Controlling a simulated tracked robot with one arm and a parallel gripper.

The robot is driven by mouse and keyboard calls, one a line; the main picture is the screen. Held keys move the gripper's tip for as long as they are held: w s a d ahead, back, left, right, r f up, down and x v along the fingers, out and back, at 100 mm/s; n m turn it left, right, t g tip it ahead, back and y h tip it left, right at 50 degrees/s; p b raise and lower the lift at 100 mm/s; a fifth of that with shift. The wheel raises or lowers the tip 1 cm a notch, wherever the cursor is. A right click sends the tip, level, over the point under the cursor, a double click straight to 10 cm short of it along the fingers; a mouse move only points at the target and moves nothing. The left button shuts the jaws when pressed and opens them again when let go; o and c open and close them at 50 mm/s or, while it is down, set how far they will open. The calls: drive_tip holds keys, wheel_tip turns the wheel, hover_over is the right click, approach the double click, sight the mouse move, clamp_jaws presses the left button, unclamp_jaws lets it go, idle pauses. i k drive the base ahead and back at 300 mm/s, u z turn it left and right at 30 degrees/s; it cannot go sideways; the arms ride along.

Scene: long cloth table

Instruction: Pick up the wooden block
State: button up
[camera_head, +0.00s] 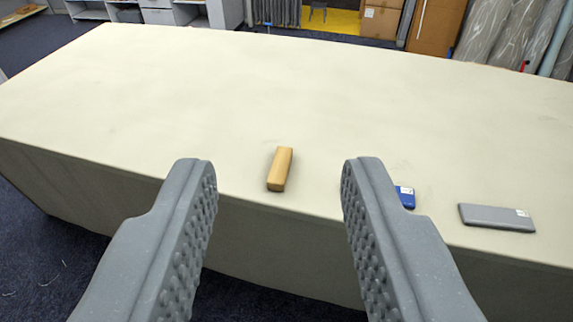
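The wooden block (280,168) is a small tan bar. It lies on the cream cloth table (300,90) close to the front edge, with its long side pointing away from me. My gripper (279,170) is open and empty, with its two grey, studded fingers spread wide. In the picture the block shows between the two fingertips, slightly beyond them. The fingers do not appear to touch it.
A blue object (406,197) lies right of the block, partly hidden by my right finger. A grey flat box (496,217) lies farther right near the front edge. The table behind the block is clear. Cardboard boxes (381,20) and shelves stand beyond it.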

sight(281, 167)
drive_tip(key=i, duration=0.95)
drive_tip(key=u, duration=0.05)
